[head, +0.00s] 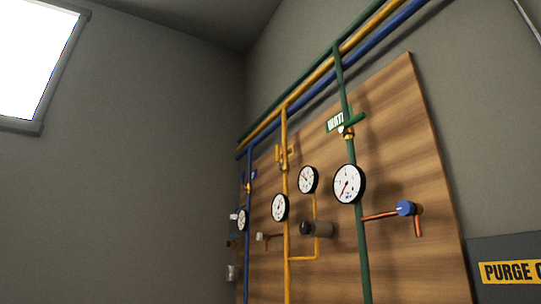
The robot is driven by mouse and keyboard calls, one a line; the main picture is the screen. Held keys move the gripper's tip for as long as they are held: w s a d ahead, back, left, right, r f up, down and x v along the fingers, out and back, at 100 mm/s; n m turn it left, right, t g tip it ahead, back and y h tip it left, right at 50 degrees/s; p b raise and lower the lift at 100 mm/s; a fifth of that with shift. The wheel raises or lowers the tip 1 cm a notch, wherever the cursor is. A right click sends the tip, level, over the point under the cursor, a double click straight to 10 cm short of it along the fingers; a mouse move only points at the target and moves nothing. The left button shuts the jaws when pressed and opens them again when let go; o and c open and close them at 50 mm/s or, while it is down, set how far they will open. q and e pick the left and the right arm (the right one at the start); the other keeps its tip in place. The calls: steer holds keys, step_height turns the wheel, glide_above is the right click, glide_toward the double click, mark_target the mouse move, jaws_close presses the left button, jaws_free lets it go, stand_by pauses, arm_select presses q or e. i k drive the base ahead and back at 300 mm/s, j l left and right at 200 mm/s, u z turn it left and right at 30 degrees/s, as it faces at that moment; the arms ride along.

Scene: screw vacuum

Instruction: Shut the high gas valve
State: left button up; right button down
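A yellow pipe (285,240) runs down a wooden board, and a yellow valve (285,154) sits high on it. The valve's yellow handle and label are small and overlap, so I cannot tell whether it is open or shut. No readable label marks it as gas. Lower on the yellow line are two round gauges, one on the left (280,207) and one on the right (308,180), with a dark-ended cylinder (316,229) between yellow pipe branches. Neither of my grippers is in view.
A green pipe (360,240) with a "WAT..." label (335,122), green lever and large gauge (349,184) stands right of the yellow one. A blue pipe (247,270) is on the left.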

mark_target(277, 147)
steer(key=i+j, duration=0.2)
steer(key=i+j+z, duration=0.1)
steer(key=j, duration=0.35)
steer(key=i+j, duration=0.4)
steer(key=j, duration=0.25)
steer(key=i+j+z, duration=0.1)
steer(key=j, duration=0.25)
steer(key=i+j, duration=0.2)
steer(key=j, duration=0.15)
steer(key=i+j+z, duration=0.1)
steer(key=j, duration=0.25)
steer(key=i+j, duration=0.2)
steer(key=j, duration=0.15)
